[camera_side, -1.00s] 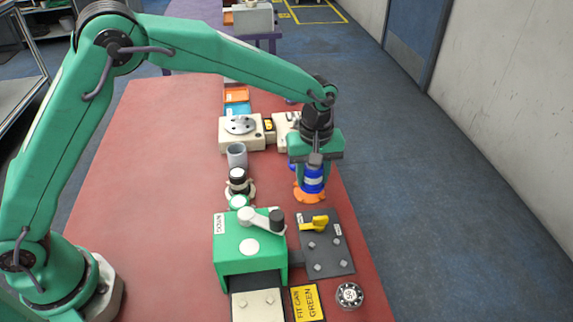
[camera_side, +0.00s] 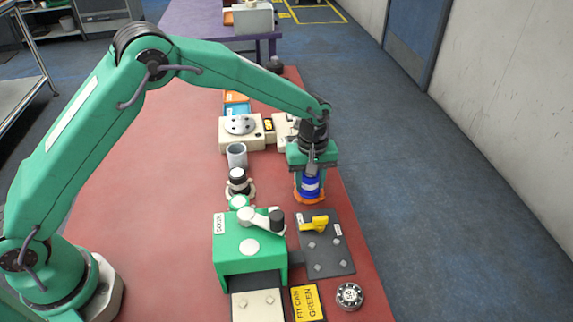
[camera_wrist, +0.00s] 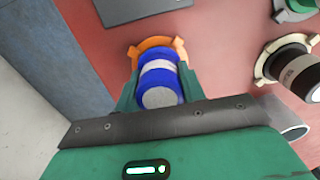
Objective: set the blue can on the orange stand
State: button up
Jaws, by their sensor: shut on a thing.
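The blue can (camera_side: 309,184), with a pale band around it, is upright between the fingers of my gripper (camera_side: 309,180). My gripper is shut on it. The orange stand (camera_side: 309,199) is directly beneath the can near the table's right edge, mostly covered by it. In the wrist view the blue can (camera_wrist: 159,80) shows between the green fingers, and the orange stand (camera_wrist: 158,43) curves around its far end. The can appears over the stand; I cannot tell whether it touches it.
A green machine (camera_side: 249,247) and a dark plate with a yellow knob (camera_side: 314,224) are in front. Cream devices (camera_side: 240,131) stand behind.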

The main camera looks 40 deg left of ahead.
jog(key=shift+f, duration=0.25)
jog(key=o, duration=1)
jog(key=shift+o, duration=0.2)
jog(key=shift+r, duration=0.1)
notch_tip(320, 180, up, 12)
dwell(0.6)
